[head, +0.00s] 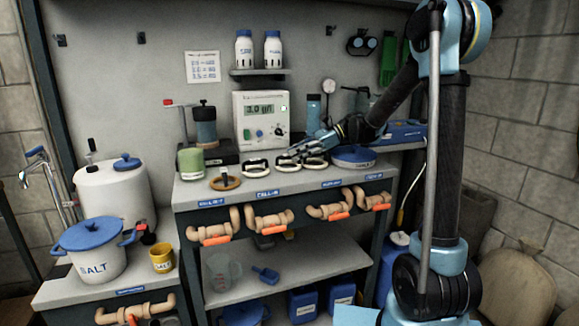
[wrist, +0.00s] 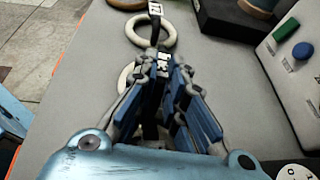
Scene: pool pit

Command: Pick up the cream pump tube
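Several pale, ring-shaped tubes lie in a row on the bench top. One (head: 257,166) is left of my gripper (head: 297,151), and another (head: 315,164) is close by on its right. I cannot tell by colour which is the cream pump tube. In the wrist view, a cream ring (wrist: 152,33) with a black labelled piece lies just beyond the fingertips. Another pale ring (wrist: 124,76) shows partly behind the left finger. My gripper (wrist: 163,68) is low over the bench with its fingers apart. A black labelled piece (wrist: 162,57) shows near the fingertips; contact is unclear.
A brown ring (head: 224,182) lies further left. A blue-lidded pan (head: 353,154) is close on the right. Pipes with orange handles (head: 272,229) line the bench front.

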